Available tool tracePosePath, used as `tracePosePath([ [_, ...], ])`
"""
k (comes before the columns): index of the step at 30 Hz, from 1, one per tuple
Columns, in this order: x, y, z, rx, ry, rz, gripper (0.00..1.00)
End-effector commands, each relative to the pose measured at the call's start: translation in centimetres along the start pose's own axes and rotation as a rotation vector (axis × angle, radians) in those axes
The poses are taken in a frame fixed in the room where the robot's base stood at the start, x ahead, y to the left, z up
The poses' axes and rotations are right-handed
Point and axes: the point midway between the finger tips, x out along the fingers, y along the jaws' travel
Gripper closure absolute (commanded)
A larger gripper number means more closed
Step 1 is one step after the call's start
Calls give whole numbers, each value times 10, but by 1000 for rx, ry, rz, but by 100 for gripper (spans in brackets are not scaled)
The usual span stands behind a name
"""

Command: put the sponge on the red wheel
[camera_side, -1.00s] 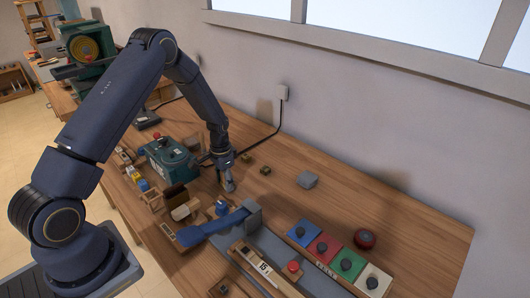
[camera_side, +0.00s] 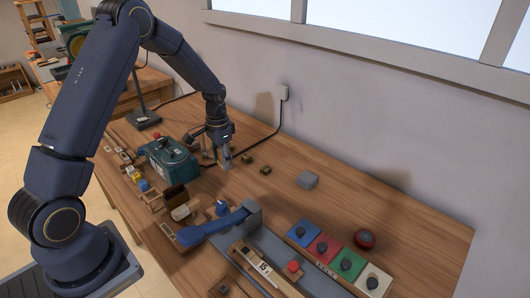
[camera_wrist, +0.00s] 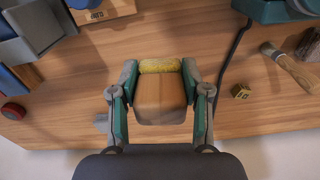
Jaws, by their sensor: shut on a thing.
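My gripper (camera_wrist: 160,92) is shut on a block with a brown, wood-like face and a rough yellow strip along its far edge, which looks like the sponge (camera_wrist: 161,65). The fingers are on its left and right sides. In the side view my gripper (camera_side: 227,163) is over the table near the teal box, and the held block is too small to make out. The red wheel (camera_side: 365,238) is a dark red round thing on the table at the right, well apart from my gripper. A red round thing, probably the wheel, shows at the left edge of the wrist view (camera_wrist: 13,111).
A teal box (camera_side: 170,160) stands left of my gripper. A blue lever (camera_side: 215,228) and a row of coloured pads (camera_side: 322,246) are in front. A brush (camera_wrist: 290,68) lies nearby.

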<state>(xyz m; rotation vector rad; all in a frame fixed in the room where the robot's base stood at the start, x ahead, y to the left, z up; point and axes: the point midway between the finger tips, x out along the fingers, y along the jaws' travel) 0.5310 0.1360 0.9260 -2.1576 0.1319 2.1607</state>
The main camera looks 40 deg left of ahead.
Motion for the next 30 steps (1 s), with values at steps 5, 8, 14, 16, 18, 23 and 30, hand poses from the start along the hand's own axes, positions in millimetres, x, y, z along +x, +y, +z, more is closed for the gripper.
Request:
tracePosePath([
  [5,-11,1,2,-104,-19,6,87],
  [8,-16,12,-6,-163,-28,8,87],
  [14,-28,62,-32,-178,-35,4,87],
  [16,-33,88,-42,-166,-34,2,87],
  [18,-38,119,-52,-143,-34,-1,87],
  [23,-52,209,-66,-48,-25,-5,87],
  [30,-66,326,-56,158,-4,-5,87],
])
